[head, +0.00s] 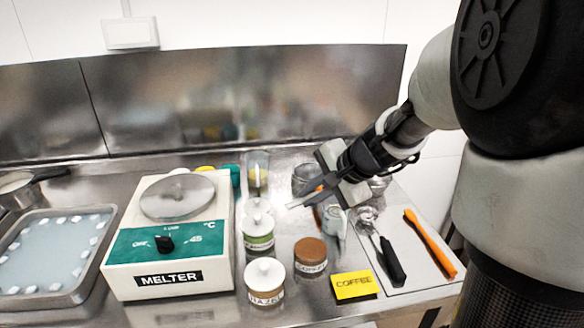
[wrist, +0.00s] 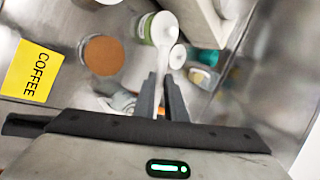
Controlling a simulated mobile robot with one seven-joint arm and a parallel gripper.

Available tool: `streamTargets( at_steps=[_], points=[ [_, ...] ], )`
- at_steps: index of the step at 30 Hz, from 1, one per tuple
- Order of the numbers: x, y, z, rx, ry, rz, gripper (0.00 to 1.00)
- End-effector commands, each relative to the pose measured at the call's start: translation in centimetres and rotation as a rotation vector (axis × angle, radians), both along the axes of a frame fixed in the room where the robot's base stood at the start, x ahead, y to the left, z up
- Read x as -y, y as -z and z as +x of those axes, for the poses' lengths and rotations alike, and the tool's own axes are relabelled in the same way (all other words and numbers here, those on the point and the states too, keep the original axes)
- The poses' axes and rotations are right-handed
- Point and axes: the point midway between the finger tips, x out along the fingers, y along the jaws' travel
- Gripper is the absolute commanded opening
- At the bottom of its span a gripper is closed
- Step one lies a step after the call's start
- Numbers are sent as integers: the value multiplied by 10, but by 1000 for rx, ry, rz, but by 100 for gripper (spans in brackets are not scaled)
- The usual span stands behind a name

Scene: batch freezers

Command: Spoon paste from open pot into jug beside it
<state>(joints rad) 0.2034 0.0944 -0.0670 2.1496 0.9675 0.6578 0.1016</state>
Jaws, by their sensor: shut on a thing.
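A pot labelled COFFEE (head: 310,257) stands on the steel counter, its round top brown; it also shows in the wrist view (wrist: 103,55). I cannot tell whether the brown is paste or a lid. A clear vessel, perhaps the jug (head: 335,222), stands just right of and behind it, partly hidden by my gripper. My gripper (head: 308,199) is above the counter, behind the pot. In the wrist view its fingers (wrist: 163,92) are shut on a thin pale handle, apparently a spoon (wrist: 158,65). The spoon's far end is hard to make out against the white lid.
Pots with white lids, one labelled HAZEL (head: 265,282) and one green-banded (head: 258,232), stand left of the coffee pot. The melter (head: 165,240) is farther left. A yellow COFFEE card (head: 355,285) lies in front. Black-handled (head: 392,262) and orange (head: 430,243) tools lie at right.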

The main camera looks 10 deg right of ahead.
Motion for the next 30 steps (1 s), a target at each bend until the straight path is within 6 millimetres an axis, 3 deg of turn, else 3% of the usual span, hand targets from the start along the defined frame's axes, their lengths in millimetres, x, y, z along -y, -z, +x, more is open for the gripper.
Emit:
streamTargets(
  at_steps=[1,30],
  points=[
    [-1,-6,0,-11,-1,-5,0],
    [-3,-12,7,-206,-2,-95,0]
  ],
)
